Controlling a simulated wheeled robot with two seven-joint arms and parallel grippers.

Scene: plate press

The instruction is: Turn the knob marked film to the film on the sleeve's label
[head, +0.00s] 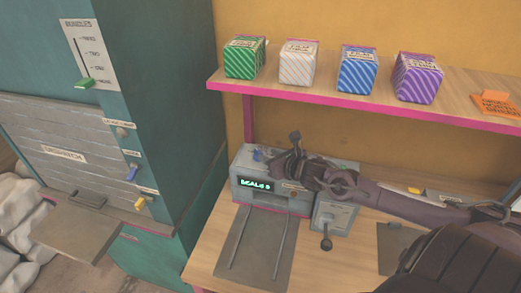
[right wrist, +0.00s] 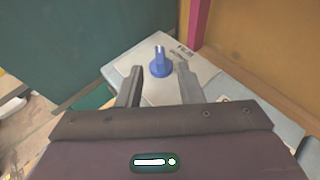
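The blue film knob (right wrist: 159,64) stands on the pale top of the sealing machine, beside a printed mark that reads FILM (right wrist: 184,50). In the head view my right gripper (head: 279,160) is over the machine's top. My left gripper is not in view. No sleeve label can be read for sure.
Several striped packets, green (head: 244,58), orange-white (head: 298,64), blue (head: 357,69) and purple (head: 417,78), stand on the shelf (head: 300,102) above. An orange card (head: 495,104) lies at its right. A teal cabinet (head: 170,90) with a slider and switches stands left. A lever box (head: 333,217) adjoins the machine.

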